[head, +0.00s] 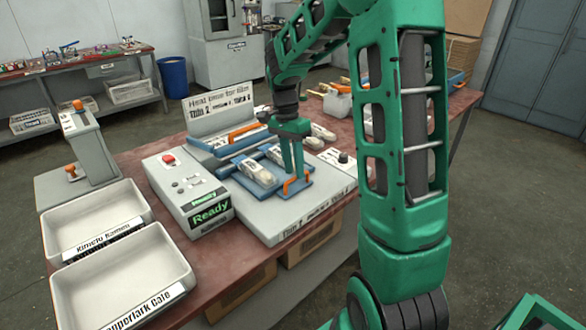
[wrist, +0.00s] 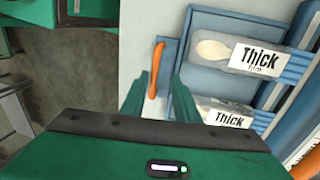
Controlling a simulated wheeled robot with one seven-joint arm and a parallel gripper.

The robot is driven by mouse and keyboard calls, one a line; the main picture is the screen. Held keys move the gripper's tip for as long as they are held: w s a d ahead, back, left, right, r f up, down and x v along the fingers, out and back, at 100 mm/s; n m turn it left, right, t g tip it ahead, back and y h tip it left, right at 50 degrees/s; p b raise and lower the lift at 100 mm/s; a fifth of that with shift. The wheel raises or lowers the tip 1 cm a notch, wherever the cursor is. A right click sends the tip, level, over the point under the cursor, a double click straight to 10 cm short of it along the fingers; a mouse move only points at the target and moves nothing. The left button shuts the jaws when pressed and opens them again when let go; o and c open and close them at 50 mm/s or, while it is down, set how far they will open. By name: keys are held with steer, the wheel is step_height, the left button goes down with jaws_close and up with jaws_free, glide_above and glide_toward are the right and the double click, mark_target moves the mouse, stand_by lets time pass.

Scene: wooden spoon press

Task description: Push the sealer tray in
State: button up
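The blue sealer tray (head: 231,174) is out in front of the sealer's hinged blue top part (head: 222,148). It holds clear packs with white labels, one with a wooden spoon showing (wrist: 212,49); the legible labels read "Thick film" in the wrist view. The tray's orange handle (head: 297,185) is at its near right end and also shows in the wrist view (wrist: 155,70). My gripper (head: 296,178) points down at the handle. Its fingers (wrist: 160,95) are apart, one on each side of the handle, with gaps visible. Finger contact cannot be made out.
A control box (head: 186,192) with a green "Ready" display and red button stands left of the tray. Two white bins (head: 122,280) and a grey lever press (head: 90,145) are further left. A sign (head: 218,108) stands behind the sealer. Small pale items (head: 322,132) lie to the right.

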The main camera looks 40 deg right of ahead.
steer(key=shift+s, duration=0.1)
step_height(320, 180, up, 10)
steer(key=w, duration=0.2)
steer(key=shift+a+r, duration=0.15)
steer(key=shift+r, duration=0.1)
steer(key=shift+w, duration=0.1)
stand_by(0.5)
steer(key=s+f+n, duration=0.1)
steer(key=s+n, duration=0.2)
steer(key=s, duration=0.7)
steer(key=s+f+n+t, duration=0.1)
steer(key=s+f+n, duration=0.1)
steer(key=s, duration=0.8)
steer(key=s+f+n+t, duration=0.1)
steer(key=s+n, duration=0.3)
steer(key=s, duration=0.6)
steer(key=shift+s+a+f+n+y, duration=0.15)
steer(key=shift+s+f+n+y, duration=0.2)
steer(key=shift+f, duration=0.3)
steer(key=shift+w, duration=0.1)
